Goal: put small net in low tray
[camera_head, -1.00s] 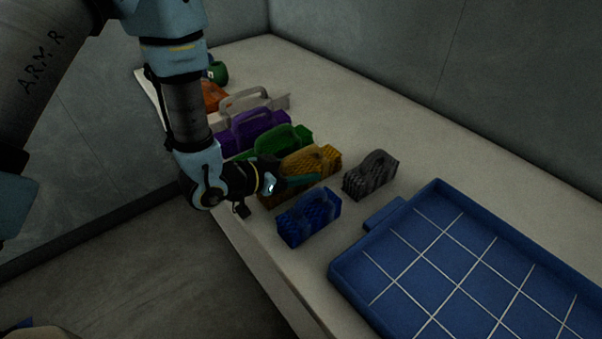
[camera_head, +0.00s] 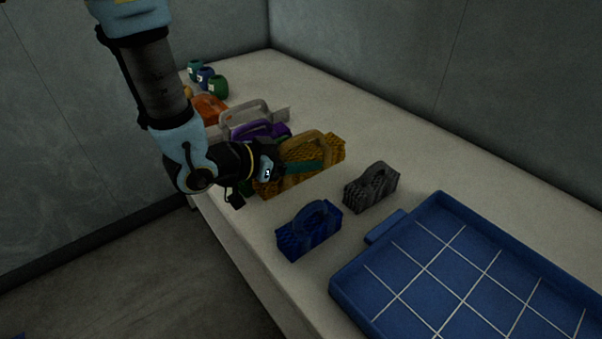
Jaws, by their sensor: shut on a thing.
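My gripper (camera_head: 306,167) is shut on the handle of the yellow net (camera_head: 325,151), with its teal finger across the net's side. The yellow net looks raised a little off the table, roughly level. A smaller blue net (camera_head: 308,236) with a loop handle stands on the table in front of it. A small grey net (camera_head: 371,189) stands to the right of it. The low blue tray (camera_head: 388,292), with a white grid on its floor, lies at the lower right; its visible part is empty.
Behind the held net stand a purple net (camera_head: 278,129), a light grey handled item (camera_head: 247,111) and an orange item (camera_head: 209,108). The green net is mostly hidden. Several small pots (camera_head: 217,87) stand at the far end. Bare table (camera_head: 420,160) lies behind the tray.

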